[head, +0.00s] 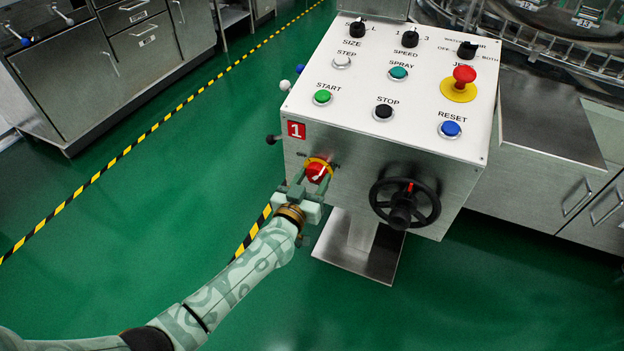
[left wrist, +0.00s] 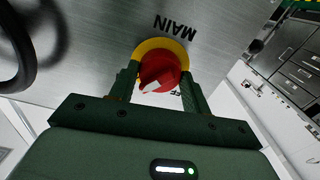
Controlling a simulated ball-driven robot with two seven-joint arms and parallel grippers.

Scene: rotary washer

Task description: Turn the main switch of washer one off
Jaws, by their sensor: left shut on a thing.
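The main switch (head: 317,171) is a red rotary knob with a white pointer mark on a yellow ring. It sits on the front face of the washer one control box (head: 350,150), beside a red label with a white 1 (head: 296,130). My left gripper (head: 312,180) has its fingers on either side of the knob and is shut on it. In the left wrist view the red knob (left wrist: 160,72) lies between the two green fingers (left wrist: 160,85), under the upside-down word MAIN. Lettering near the right finger is partly hidden. My right gripper is not in view.
A black handwheel (head: 404,203) stands out from the same front face, right of the switch. Small knobs (head: 272,139) stick out from the box's left side. Buttons and a red mushroom knob (head: 464,76) are on top. Green floor lies open at left.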

